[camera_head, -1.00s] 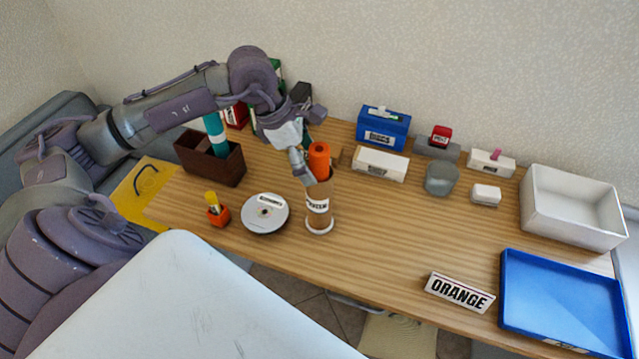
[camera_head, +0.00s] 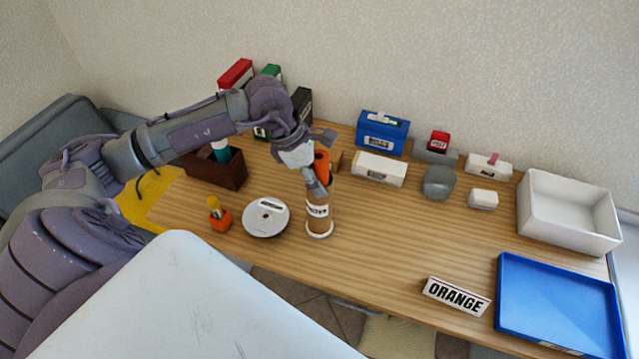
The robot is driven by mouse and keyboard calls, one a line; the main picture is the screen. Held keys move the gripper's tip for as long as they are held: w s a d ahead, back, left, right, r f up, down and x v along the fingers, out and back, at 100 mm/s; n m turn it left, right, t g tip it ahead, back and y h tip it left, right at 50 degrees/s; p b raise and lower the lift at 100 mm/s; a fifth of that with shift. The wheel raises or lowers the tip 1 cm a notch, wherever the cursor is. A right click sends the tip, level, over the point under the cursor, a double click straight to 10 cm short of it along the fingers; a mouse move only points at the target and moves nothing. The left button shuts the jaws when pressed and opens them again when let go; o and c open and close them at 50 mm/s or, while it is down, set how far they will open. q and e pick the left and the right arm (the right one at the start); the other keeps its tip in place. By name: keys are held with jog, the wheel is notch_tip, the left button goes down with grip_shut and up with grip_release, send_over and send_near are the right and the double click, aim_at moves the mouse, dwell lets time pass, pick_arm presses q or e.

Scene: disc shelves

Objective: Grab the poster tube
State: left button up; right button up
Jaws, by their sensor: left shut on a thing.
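An orange tube (camera_head: 322,162) stands in a brown cylindrical holder (camera_head: 319,222) with a white label and a white base. Its upper end shows above the holder and leans slightly. My left gripper (camera_head: 319,188) points down at the holder's mouth and is shut on the orange tube. The fingers and wrist hide part of the tube and the holder's rim. A teal tube (camera_head: 221,152) stands in a dark brown box (camera_head: 228,171) to the left, partly behind my left arm. My right gripper is not in view.
A blue tray (camera_head: 560,305) lies right, near an ORANGE sign (camera_head: 457,296).

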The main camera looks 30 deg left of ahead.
pick_arm(q)
grip_shut()
jog(key=shift+r, duration=0.1)
